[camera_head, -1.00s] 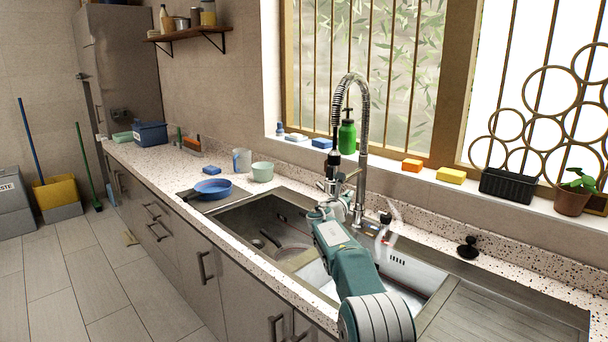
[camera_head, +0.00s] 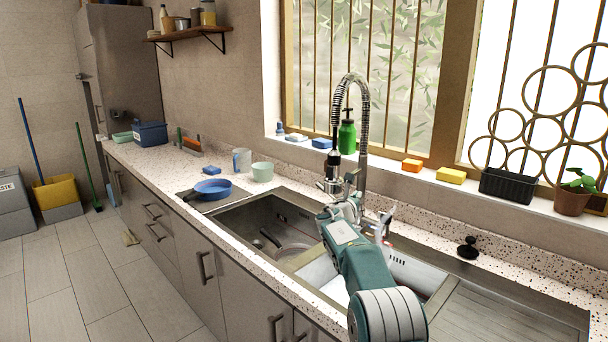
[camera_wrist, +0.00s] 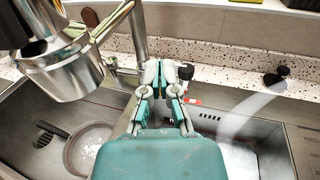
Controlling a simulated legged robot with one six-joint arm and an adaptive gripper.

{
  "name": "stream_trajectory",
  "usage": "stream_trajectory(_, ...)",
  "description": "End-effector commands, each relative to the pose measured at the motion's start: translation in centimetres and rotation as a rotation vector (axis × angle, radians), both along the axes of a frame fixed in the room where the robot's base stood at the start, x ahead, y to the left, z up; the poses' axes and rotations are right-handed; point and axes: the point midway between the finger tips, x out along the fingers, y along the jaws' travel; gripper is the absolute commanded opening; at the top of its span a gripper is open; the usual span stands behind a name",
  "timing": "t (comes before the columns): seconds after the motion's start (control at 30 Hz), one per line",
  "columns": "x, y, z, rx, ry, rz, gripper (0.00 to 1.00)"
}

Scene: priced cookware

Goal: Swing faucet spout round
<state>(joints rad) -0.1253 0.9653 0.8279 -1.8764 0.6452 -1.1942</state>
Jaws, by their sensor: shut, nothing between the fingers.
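The faucet (camera_head: 364,125) is a tall metal spring-neck type behind the double sink, its spring arching over to the left. Its spray head (camera_head: 333,168) hangs pointing down on the left of the upright post. In the wrist view the spray head (camera_wrist: 65,70) is large at the upper left, and the post (camera_wrist: 138,35) rises behind my gripper. My gripper (camera_wrist: 167,72) is shut and empty, its fingers pointing at the area just right of the post's base. I cannot tell whether it touches the post. In the head view my gripper (camera_head: 352,205) is low beside the faucet, its fingertips partly hidden.
The sink's left basin (camera_head: 245,222) holds a round pan-like item. A pale streak (camera_wrist: 238,118) crosses the right basin. A black knob (camera_head: 467,247) stands behind the sink. Sponges (camera_head: 450,174) and a green bottle (camera_head: 347,136) line the sill. A blue pan (camera_head: 213,187) sits left.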

Motion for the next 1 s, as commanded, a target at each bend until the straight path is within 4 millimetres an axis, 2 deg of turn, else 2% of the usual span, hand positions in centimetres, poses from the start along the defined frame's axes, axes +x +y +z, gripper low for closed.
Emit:
stream_trajectory(0.17, -0.8, 0.5, 0.0, 0.000, 0.002, 0.002, 0.00)
stream_trajectory(1.0, -8.4, 4.4, 0.0, 0.000, 0.000, 0.002, 0.00)
